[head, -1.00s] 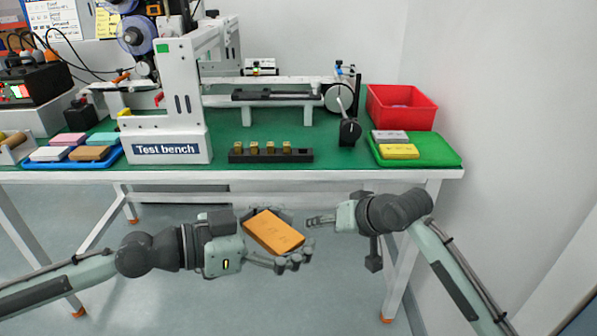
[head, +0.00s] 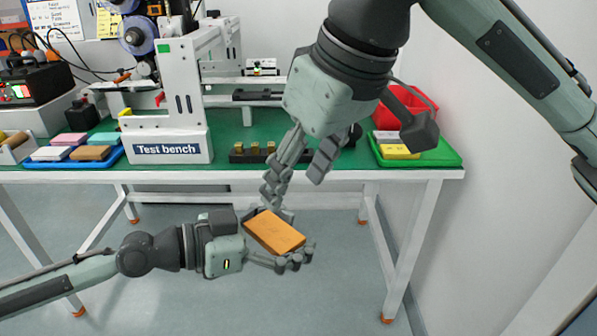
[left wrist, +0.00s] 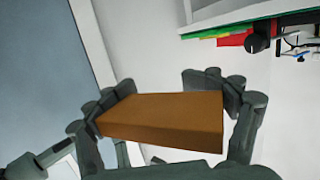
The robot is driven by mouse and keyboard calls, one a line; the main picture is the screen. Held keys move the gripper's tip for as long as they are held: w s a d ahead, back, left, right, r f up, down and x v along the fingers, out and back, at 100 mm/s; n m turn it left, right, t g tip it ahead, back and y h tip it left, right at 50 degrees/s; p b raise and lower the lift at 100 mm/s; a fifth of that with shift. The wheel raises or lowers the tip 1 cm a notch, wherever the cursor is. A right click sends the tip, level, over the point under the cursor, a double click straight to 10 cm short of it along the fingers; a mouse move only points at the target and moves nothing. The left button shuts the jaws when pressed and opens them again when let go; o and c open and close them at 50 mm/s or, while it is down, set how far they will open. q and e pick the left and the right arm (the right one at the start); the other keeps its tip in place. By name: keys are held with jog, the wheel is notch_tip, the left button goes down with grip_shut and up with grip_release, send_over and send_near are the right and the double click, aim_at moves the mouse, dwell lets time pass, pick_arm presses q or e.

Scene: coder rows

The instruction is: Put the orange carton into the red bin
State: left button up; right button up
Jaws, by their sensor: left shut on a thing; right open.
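The orange carton (head: 273,232) is held in my left gripper (head: 278,238), in front of the bench and below its top. The left wrist view shows the carton (left wrist: 165,120) between the two fingers of my left gripper (left wrist: 163,105). My right gripper (head: 300,170) is open, pointing down just above the carton's upper side. Its left finger reaches close to the carton; I cannot tell whether it touches. The red bin (head: 421,98) stands at the bench's back right, partly hidden behind my right arm.
A green tray (head: 445,154) with a yellow carton (head: 398,152) and a grey one is in front of the bin. A black rack (head: 238,155) with brass pieces sits mid-bench. A blue tray (head: 112,156) with several cartons is at left. The bench edge (head: 400,174) lies beyond the carton.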

aim_at(274, 231)
jog(key=x, duration=1.1)
jog(key=shift+w+a+f, duration=0.1)
jog(key=shift+a+f, duration=0.1)
jog(key=shift+f, duration=0.05)
jog(key=c, duration=0.7)
pick_arm(q)
jog(key=o, duration=1.1)
pick_arm(e)
jog(key=shift+c, duration=1.3)
